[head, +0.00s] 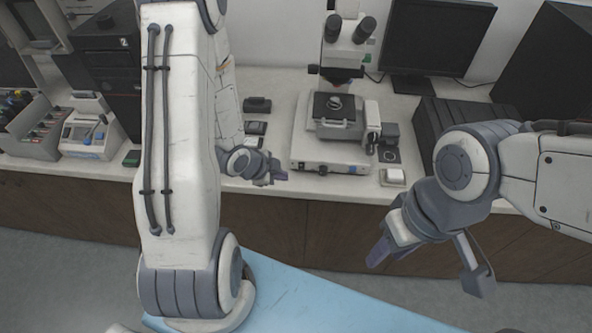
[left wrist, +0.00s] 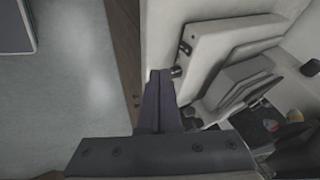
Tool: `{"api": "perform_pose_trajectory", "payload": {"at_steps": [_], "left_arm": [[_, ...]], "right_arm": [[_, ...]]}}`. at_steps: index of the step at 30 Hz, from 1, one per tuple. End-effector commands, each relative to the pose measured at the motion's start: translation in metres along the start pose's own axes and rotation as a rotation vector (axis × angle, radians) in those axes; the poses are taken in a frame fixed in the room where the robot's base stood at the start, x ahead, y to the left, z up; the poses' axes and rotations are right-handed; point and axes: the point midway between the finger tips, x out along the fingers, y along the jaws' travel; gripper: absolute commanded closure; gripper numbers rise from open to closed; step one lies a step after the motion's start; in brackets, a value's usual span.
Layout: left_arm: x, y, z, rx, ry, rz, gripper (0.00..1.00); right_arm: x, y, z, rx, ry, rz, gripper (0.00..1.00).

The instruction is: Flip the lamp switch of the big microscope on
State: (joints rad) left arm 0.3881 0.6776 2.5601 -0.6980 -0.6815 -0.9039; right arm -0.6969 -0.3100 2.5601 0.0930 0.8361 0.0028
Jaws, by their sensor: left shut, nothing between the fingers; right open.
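The big microscope (head: 335,120) stands on the counter, with a white base, a dark stage and two eyepieces. Its white base also shows in the left wrist view (left wrist: 222,42), with a small dark knob-like part (left wrist: 176,72) and a dark fitting on its edge. I cannot tell which of these is the lamp switch, or whether it is on. My left gripper (head: 282,175) is shut and empty, just left of the base's front corner. In the left wrist view its fingertips (left wrist: 160,76) appear close beside the knob-like part; contact is unclear. My right gripper (head: 428,266) is open and empty in front of the counter.
A monitor (head: 437,38) and a dark ribbed box (head: 465,118) stand right of the microscope. Small dark items (head: 256,105) lie left of the microscope. Lab devices (head: 90,135) stand further left.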

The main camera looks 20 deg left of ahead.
Motion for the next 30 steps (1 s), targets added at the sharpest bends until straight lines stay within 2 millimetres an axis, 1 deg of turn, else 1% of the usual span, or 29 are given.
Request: {"api": "perform_pose_trajectory", "payload": {"at_steps": [5,12,20,21,30], "left_arm": [[0.008,0.001,0.001,0.002,0.004,-0.001,1.0],[0.021,0.002,0.001,0.003,0.008,0.0,1.0],[0.031,0.002,0.001,0.003,0.002,-0.001,1.0],[0.038,0.002,0.0,-0.001,0.002,0.005,1.0],[0.094,0.001,-0.001,0.0,0.001,0.006,1.0]], "right_arm": [[0.015,0.001,0.001,-0.001,0.0,0.0,0.55],[0.049,0.004,0.003,-0.002,0.0,0.0,0.55],[0.077,0.006,0.004,-0.004,0.0,0.0,0.55],[0.074,0.005,0.004,-0.004,0.0,0.0,0.55],[0.075,0.005,0.004,-0.003,0.0,0.0,0.55]]}}
